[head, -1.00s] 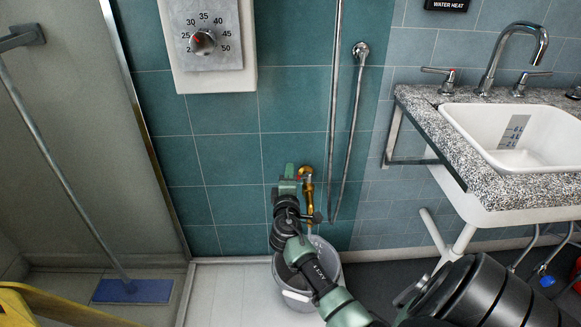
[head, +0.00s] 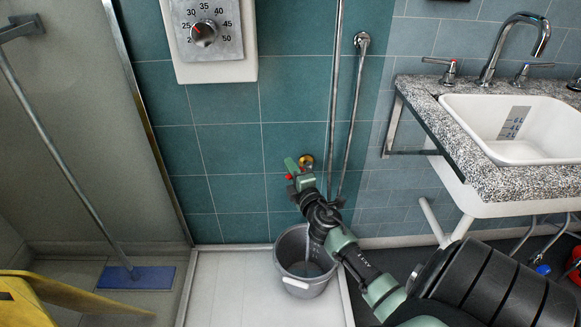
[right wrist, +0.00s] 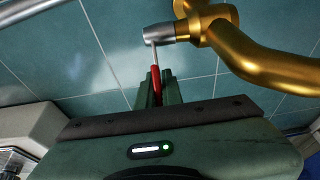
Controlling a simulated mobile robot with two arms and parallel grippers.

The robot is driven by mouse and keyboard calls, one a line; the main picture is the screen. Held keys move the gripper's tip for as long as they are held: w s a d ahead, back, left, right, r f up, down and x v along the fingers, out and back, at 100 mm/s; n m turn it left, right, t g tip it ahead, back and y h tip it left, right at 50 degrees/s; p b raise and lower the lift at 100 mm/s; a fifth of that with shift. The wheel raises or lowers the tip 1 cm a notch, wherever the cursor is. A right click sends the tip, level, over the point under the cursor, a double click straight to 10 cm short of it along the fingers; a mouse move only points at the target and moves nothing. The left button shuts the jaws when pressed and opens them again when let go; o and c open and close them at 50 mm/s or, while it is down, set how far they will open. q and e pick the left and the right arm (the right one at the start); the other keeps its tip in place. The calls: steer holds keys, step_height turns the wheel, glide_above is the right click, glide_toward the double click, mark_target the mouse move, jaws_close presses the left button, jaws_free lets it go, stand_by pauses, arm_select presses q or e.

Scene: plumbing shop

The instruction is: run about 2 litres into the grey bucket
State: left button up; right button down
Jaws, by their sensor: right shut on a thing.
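The grey bucket (head: 293,245) stands upright below the brass tap (head: 306,160) on the tiled wall. A thin pale stream of water (head: 308,252) falls into it, and darker water seems to lie inside; its level is hard to read. My right gripper (head: 295,172) is at the tap, shut on its red lever. In the right wrist view the red lever (right wrist: 156,82) sits between the green fingers (right wrist: 152,92), its thin stem reaching the valve of the brass tap (right wrist: 250,55). My right arm hides the spout in the head view. My left gripper is out of view.
A dial (head: 204,33) is on the wall above left. A sink (head: 520,130) in a speckled counter (head: 440,95) stands at right. A blue-headed mop (head: 136,277) and a yellow object (head: 20,300) are at left. Pale floor left of the bucket is clear.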

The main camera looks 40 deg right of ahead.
steer(key=shift+f, duration=0.15)
steer(key=c, duration=1.6)
jaws_free()
steer(key=shift+o, duration=0.2)
